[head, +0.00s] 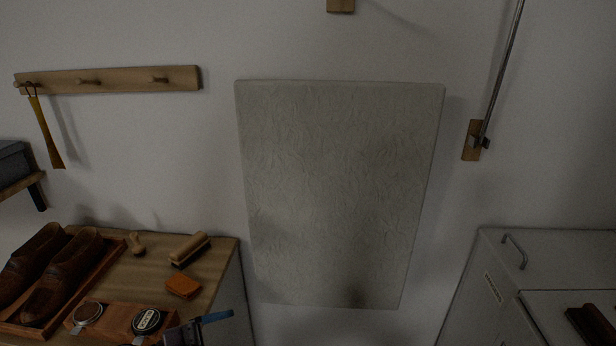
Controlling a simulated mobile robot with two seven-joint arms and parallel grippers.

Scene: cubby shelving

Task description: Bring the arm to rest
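Neither of my grippers shows in the head view, and no arm can be made out for certain. The head view looks at a pale wall with a grey, creased rectangular panel (340,190) in the middle. Whether either gripper holds anything cannot be seen.
At lower left, a wooden-topped bench (140,272) bears brown shoes (62,275) in a tray, polish tins (148,320), a brush (189,248), an orange block (184,286) and a blue-handled item (205,321). A peg rail (120,80) is above. A white cabinet (560,255) stands right.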

